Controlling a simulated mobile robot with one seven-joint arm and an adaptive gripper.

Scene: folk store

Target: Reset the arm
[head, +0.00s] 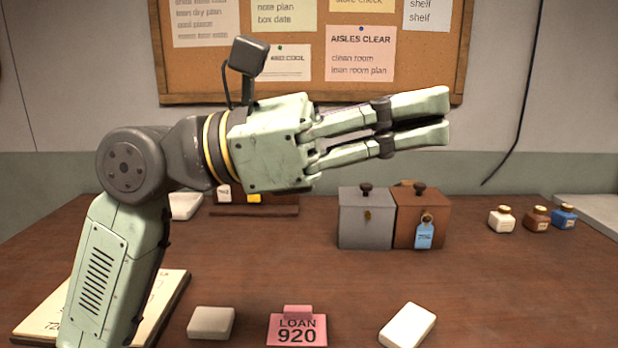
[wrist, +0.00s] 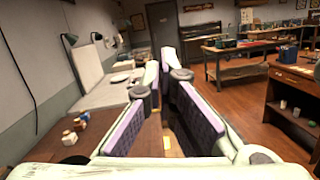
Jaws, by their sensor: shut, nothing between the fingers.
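My gripper (head: 446,118) is pale green and held up above the table, pointing to the right in the head view. Its two fingers lie close together with nothing between them. In the wrist view the fingers (wrist: 165,75) reach forward over the table edge, and a workshop room shows beyond. My arm rises from the lower left of the head view and bends at a dark grey joint. It hides part of the table and the items behind it.
On the wooden table (head: 270,260) stand a grey box (head: 363,222), a brown box (head: 408,222) with a blue tag, and three small jars (head: 536,219). A pink LOAN 920 card (head: 297,331) lies between a grey block (head: 211,323) and a white block (head: 407,326) in front.

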